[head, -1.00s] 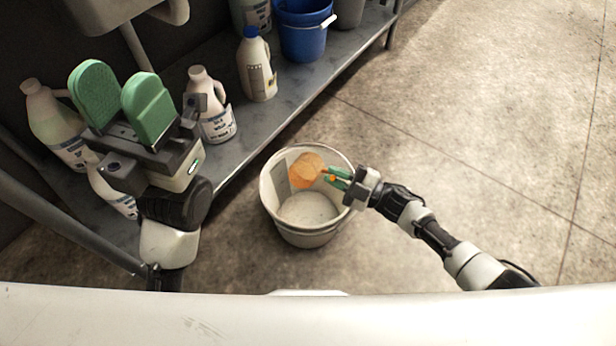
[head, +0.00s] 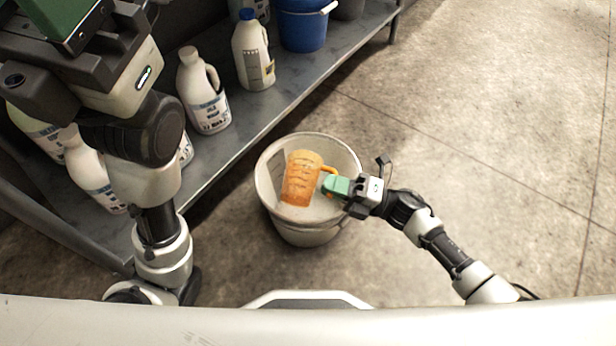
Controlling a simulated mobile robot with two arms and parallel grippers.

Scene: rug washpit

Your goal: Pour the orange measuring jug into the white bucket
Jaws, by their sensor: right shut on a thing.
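The white bucket (head: 313,235) stands on the concrete floor in the middle of the head view. The orange measuring jug (head: 299,178) is over the bucket's opening, its marked side facing me and its handle to the right. It looks close to upright; its contents cannot be made out. My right gripper (head: 333,186), with green fingers, is shut on the jug's handle at the bucket's right rim. My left gripper (head: 62,12) is at the top left corner, mostly cut off by the picture edge, so its fingertips are hidden.
A grey metal shelf (head: 262,112) runs diagonally along the left with several white bottles (head: 204,92) on it. A blue bucket (head: 303,28) stands at its far end. My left arm covers part of the shelf. The floor (head: 480,120) on the right is clear.

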